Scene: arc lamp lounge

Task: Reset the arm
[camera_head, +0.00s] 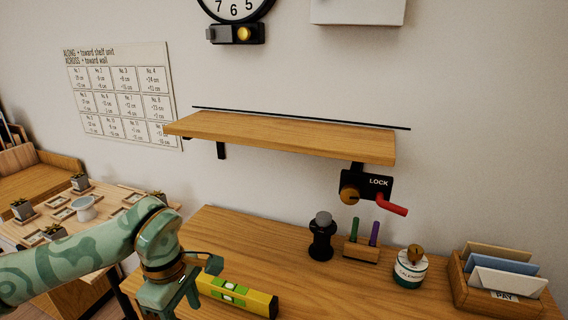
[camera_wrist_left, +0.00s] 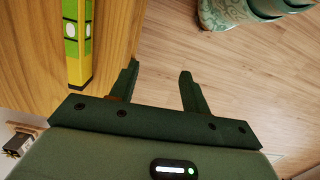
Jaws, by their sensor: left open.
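My left arm (camera_head: 75,258), green with a camouflage pattern, reaches in from the left in the head view. Its gripper (camera_head: 190,285) is at the left end of the wooden desk, beside a yellow-green spirit level (camera_head: 237,295). In the left wrist view the two dark fingers of the left gripper (camera_wrist_left: 160,75) are spread apart with nothing between them. The spirit level (camera_wrist_left: 77,40) lies on the desk to the left of the fingers, apart from them. The gap between the fingers is over the floor, just past the desk edge. My right gripper is not in view.
A shelf (camera_head: 290,135) juts from the wall above the desk (camera_head: 330,290), with a lock and red lever (camera_head: 392,205) below it. A black grinder-like object (camera_head: 322,236), pen holder (camera_head: 360,250), round calendar (camera_head: 410,268) and letter rack (camera_head: 500,295) stand on the desk.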

